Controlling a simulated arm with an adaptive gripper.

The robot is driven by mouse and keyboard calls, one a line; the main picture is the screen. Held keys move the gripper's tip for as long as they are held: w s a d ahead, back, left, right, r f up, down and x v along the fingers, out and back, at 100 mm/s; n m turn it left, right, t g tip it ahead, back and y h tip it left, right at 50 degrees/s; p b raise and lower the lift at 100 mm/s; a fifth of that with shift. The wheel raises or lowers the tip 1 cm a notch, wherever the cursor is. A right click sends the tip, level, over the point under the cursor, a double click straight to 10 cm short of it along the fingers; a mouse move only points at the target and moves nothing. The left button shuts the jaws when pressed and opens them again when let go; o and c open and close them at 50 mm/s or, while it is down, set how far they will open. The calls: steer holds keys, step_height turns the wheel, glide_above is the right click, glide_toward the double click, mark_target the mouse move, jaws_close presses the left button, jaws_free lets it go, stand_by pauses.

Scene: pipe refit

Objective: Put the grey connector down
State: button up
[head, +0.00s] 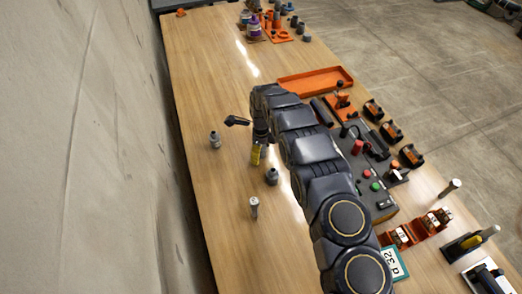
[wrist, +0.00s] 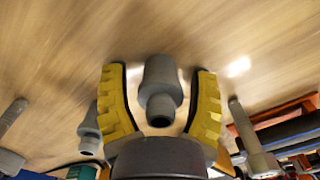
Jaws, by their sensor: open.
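A grey connector (wrist: 160,84), a stepped cylinder with a dark open end, is between the two yellow fingers of my gripper (wrist: 160,72) in the wrist view. The fingers are open, with a gap showing on each side of it. Wood tabletop lies behind it; I cannot tell whether it touches the wood. In the head view my gripper (head: 256,156) points down over the table's middle-left, and the connector between the fingers cannot be made out there. Another grey fitting (head: 272,176) stands just right of and nearer than the gripper.
A grey fitting (head: 215,140) stands to the left and a pale post (head: 254,207) in front. An orange tray (head: 316,82) lies behind right. A control box (head: 368,178) and orange holders (head: 416,230) line the right edge. The wood (head: 205,85) at the back left is clear.

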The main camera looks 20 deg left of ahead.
step_height(320, 180, up, 12)
steer(key=shift+r, duration=0.15)
steer(key=shift+d+r, duration=0.1)
steer(key=shift+r, duration=0.05)
steer(key=s+d+r+n, duration=0.45)
steer(key=d+r, duration=0.35)
steer(key=d, duration=0.3)
steer(key=s+d+r+n, duration=0.45)
steer(key=d+r, duration=0.35)
steer(key=d, duration=0.4)
steer(key=s+d+r+n, duration=0.1)
steer(key=s+d+n, duration=0.3)
steer(key=s, duration=0.8)
steer(key=s+d+r+n+g, duration=0.1)
steer(key=s+d+n, duration=0.4)
steer(key=s, duration=0.6)
steer(key=shift+s+d+g, duration=0.3)
steer(key=shift+s+d, duration=0.1)
steer(key=shift+d, duration=0.15)
steer(key=shift+a, duration=0.1)
